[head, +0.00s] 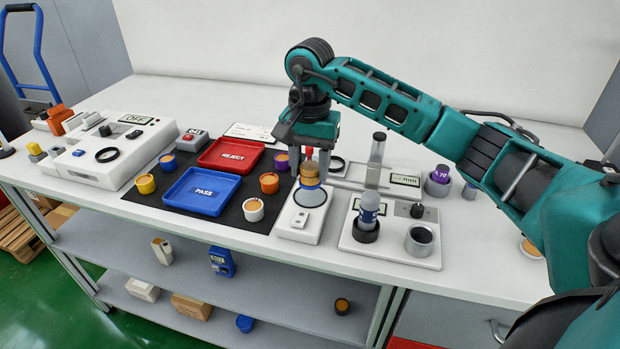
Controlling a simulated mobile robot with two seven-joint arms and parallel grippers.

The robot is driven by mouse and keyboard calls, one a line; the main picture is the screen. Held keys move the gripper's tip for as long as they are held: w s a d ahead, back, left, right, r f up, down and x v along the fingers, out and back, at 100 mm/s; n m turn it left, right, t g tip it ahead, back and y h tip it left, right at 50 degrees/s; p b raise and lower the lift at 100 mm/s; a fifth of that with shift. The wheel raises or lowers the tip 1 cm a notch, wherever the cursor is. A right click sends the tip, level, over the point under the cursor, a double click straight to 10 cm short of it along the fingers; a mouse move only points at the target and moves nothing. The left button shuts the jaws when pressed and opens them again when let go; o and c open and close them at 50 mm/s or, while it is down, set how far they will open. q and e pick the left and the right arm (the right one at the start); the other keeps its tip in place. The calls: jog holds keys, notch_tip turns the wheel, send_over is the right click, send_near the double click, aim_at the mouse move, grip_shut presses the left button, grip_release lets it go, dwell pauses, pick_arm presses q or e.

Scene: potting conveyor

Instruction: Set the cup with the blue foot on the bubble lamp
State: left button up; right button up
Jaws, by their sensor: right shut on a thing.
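My right gripper (310,164) points down over the white bench unit and is shut on a tan cup with a blue foot (309,183). A red-orange piece shows above the cup, between the fingers. Below it is the white unit I take for the bubble lamp (301,223), with a dark-rimmed round window and a small switch block at its front. The blue foot overlaps the window's far edge in the picture; I cannot tell whether it touches or hovers. My left gripper is not in view.
The red REJECT tray (231,142) and blue PASS tray (176,199) are left on a black mat. Cups stand around them: orange (269,188), white (253,215), purple (281,164), yellow (145,188).

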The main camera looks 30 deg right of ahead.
aim_at(310, 178)
jog(key=shift+f, duration=1.65)
jog(key=shift+f, duration=0.25)
jog(key=o, duration=0.7)
jog(key=shift+r, duration=0.1)
jog(key=o, duration=0.3)
jog(key=shift+o, duration=0.2)
jog(key=shift+r, duration=0.25)
notch_tip(310, 178, up, 12)
jog(key=shift+f+p, duration=0.1)
jog(key=shift+p, duration=0.2)
